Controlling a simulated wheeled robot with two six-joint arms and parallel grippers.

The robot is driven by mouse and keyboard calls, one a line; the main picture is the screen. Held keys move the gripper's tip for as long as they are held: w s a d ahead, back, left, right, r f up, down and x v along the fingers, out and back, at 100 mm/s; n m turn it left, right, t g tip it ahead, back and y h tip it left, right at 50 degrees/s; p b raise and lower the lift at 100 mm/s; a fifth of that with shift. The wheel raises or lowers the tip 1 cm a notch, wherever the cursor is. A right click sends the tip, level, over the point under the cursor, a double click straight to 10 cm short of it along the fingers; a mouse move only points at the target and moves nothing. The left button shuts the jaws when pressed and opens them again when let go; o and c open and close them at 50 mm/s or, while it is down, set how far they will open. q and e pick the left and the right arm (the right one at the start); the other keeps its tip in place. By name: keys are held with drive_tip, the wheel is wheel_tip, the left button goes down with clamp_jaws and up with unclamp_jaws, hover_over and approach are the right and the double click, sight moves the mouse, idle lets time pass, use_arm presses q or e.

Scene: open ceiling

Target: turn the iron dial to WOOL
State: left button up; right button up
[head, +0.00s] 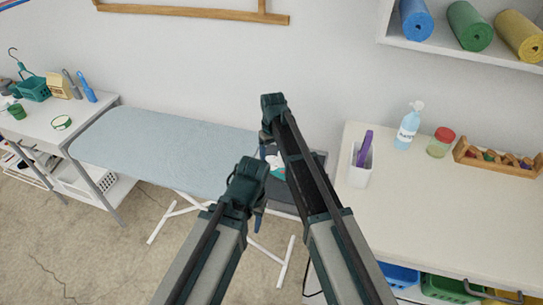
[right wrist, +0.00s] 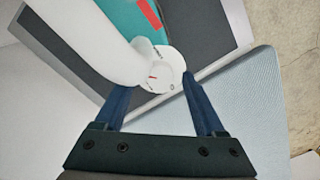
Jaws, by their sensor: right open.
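The iron (head: 277,170), white and teal, sits on the dark rest at the right end of the ironing board, partly hidden by my arms. In the right wrist view its white handle curves down to a round white dial (right wrist: 170,78) with a short red mark and small lettering I cannot read. My right gripper (right wrist: 154,90) is open, its blue fingers on either side of the dial; contact is unclear. In the head view my right gripper (head: 263,150) is beside the iron. My left gripper (head: 260,216) is mostly hidden at its wrist; its jaws cannot be judged.
The light blue ironing board (head: 160,150) stands between a left table (head: 95,108) with small goods and a right counter (head: 430,205). A white holder (head: 359,174) with a purple item, a spray bottle (head: 407,128) and a jar (head: 440,143) stand on the counter.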

sight(272, 158)
use_arm(q)
wheel_tip(272, 158, up, 14)
drive_tip(key=p, duration=1.3)
drive_tip(key=shift+f, duration=0.15)
use_arm(e)
wheel_tip(272, 158, up, 14)
drive_tip(key=shift+f, duration=0.15)
drive_tip(key=shift+d, duration=0.1)
